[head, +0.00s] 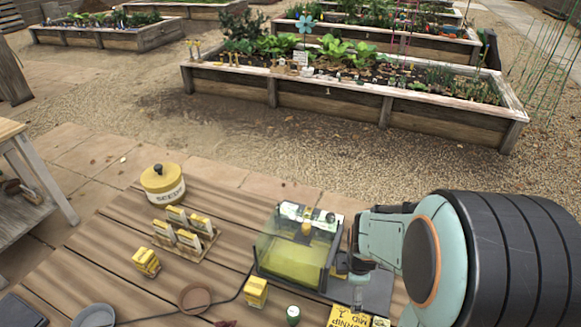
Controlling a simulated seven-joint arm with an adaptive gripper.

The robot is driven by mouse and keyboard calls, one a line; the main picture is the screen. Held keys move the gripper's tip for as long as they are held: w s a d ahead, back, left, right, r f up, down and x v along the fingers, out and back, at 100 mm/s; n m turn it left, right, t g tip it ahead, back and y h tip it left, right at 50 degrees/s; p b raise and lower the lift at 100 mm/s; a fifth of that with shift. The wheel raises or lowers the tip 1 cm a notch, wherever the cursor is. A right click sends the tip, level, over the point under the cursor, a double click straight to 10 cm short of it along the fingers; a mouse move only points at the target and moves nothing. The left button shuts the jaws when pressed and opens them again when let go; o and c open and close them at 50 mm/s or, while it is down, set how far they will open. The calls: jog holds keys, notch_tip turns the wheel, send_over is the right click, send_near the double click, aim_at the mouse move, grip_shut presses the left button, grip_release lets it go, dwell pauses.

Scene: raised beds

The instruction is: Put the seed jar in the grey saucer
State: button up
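A round yellow tin with a black knob, lettered SEEDS (163,186), stands at the back left of the wooden table. A small green jar with a pale top (293,315) stands at the front edge of the picture; I cannot tell which of the two is the seed jar. The grey saucer (95,316) lies at the front left, partly cut off by the picture's bottom edge; what shows of it is empty. My gripper (360,283) points down at the right, beside the clear-sided box and apart from both jars. Its fingertips are small and partly hidden, so its opening is unclear.
A clear-sided box with yellow-green contents (292,262) stands left of my gripper. A brown saucer (195,297), a rack of yellow packets (185,235), yellow blocks (146,262) and a dark cable are on the table (105,240). Bare planks lie around the tin.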

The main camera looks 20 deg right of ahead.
aim_at(387, 323)
jog(key=s+d+f+m, duration=0.1)
jog(key=s+f, duration=0.1)
jog(key=s+d+f+m+g+y, duration=0.1)
jog(key=s+d+f, duration=0.1)
jog(key=s, duration=0.1)
jog(key=s+d+f+m+g, duration=0.1)
jog(key=s+f, duration=0.1)
jog(key=f, duration=0.1)
jog(key=shift+s+d+m+y, duration=0.25)
jog(key=shift+s+m+y, duration=0.05)
jog(key=shift+s+y, duration=0.1)
jog(key=shift+f, duration=3.25)
jog(key=c, duration=1)
